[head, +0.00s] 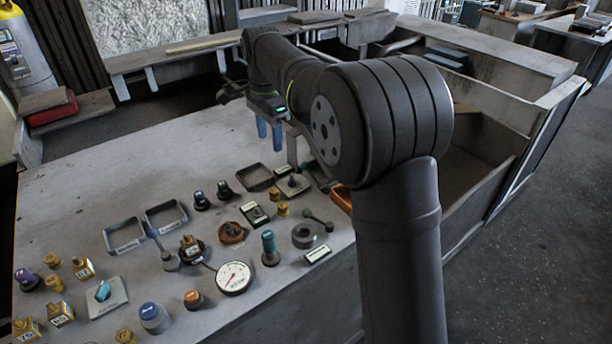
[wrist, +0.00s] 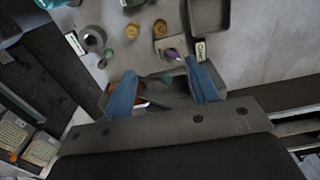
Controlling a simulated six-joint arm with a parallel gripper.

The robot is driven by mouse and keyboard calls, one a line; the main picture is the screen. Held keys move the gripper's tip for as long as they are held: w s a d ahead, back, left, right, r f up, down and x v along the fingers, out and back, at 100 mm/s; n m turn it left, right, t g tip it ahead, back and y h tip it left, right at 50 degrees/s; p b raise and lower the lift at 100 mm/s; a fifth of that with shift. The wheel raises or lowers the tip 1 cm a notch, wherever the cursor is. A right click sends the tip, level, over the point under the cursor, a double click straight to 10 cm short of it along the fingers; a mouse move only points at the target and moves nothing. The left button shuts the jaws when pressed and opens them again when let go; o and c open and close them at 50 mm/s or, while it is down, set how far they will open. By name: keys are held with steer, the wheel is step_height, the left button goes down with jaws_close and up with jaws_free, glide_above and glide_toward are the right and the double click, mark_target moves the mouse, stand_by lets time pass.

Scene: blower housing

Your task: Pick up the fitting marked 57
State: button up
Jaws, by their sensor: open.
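A round gauge (head: 234,278), a teal-handled tool (head: 269,248), a grey ring (head: 304,236) and empty trays (head: 125,235) stand among the fittings. An orange container (head: 342,197) is by the right edge, partly hidden by my arm. The table's far left is clear.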

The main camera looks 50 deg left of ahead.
mark_target(274, 190)
step_height(274, 190, down, 18)
steer(key=shift+f, duration=0.2)
steer(key=c, duration=1.1)
steer(key=shift+r, duration=0.1)
